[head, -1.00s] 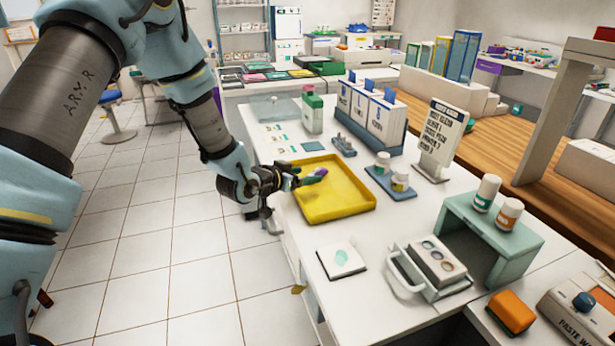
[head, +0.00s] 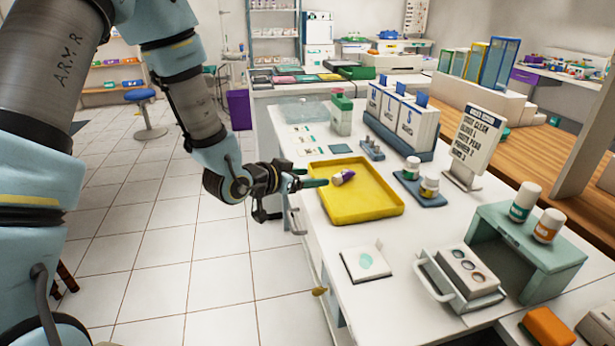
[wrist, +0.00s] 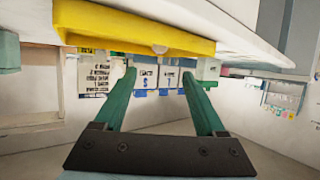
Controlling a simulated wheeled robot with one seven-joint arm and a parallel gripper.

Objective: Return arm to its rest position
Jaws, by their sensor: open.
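My gripper (head: 312,177) is at the left edge of the yellow tray (head: 375,213) in the head view. Its green fingers are spread apart in the wrist view (wrist: 166,95), with nothing between them. A small purple and white item (head: 343,177) lies in the tray, just right of the fingertips and apart from them as far as I can tell. In the wrist view the tray (wrist: 130,22) shows at the top, its rim beyond the fingers, and the picture is upside down.
The white bench (head: 330,235) fills the right. A white pad (head: 366,262), a metal holder (head: 465,277), a green stand (head: 535,240) with bottles, a text sign (head: 475,140) and labelled boxes (head: 400,115) stand on it. The tiled floor (head: 190,260) at left is open.

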